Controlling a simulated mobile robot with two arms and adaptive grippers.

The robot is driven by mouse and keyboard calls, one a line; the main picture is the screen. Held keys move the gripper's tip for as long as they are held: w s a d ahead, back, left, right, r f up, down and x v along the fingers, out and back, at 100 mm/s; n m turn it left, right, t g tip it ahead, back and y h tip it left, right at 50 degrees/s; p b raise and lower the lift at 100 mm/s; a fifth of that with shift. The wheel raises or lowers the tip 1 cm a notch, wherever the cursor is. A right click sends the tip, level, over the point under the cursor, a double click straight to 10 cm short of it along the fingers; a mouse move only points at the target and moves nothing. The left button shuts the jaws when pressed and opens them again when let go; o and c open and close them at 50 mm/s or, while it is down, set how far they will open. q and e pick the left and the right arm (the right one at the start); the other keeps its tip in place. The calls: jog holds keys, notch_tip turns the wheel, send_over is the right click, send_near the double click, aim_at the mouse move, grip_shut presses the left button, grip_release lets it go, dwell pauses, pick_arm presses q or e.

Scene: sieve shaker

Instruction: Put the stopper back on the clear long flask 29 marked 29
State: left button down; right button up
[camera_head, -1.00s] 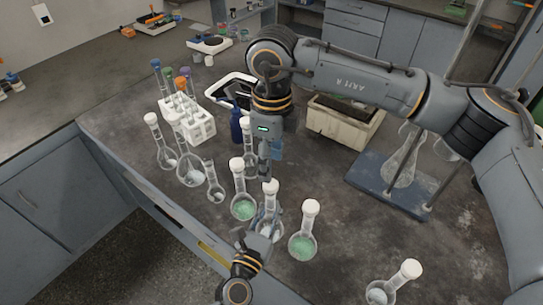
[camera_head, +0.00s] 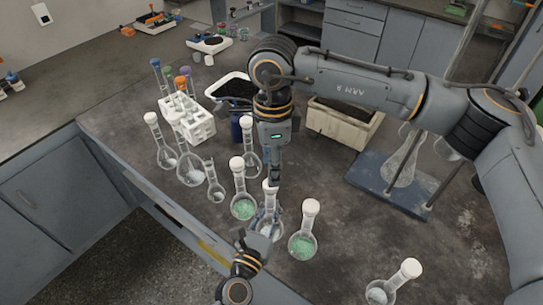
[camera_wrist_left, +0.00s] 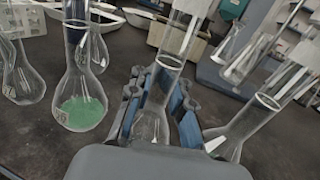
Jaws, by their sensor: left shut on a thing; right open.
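A clear long-necked flask (camera_head: 266,230) with a white stopper (camera_head: 270,186) at its top stands near the front edge of the bench. My left gripper (camera_head: 262,236) is shut around its lower part; in the left wrist view the flask (camera_wrist_left: 172,48) rises between the blue-padded fingers (camera_wrist_left: 157,108). My right gripper (camera_head: 275,178) points down from above, open, its fingertips close to that white stopper. I cannot tell whether they touch it.
Flasks with green contents (camera_head: 303,245) (camera_head: 243,207) stand on either side, close by. A white rack (camera_head: 200,128), a beige bin (camera_head: 345,125) and a blue stand base (camera_head: 385,185) are behind.

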notch_tip(320, 180, down, 6)
jog(key=shift+s+f, duration=0.1)
dwell(0.4)
grip_shut()
jog(key=shift+m, duration=0.4)
jog(key=shift+o, duration=0.6)
grip_release()
notch_tip(320, 180, up, 12)
jog(key=shift+w, duration=0.2)
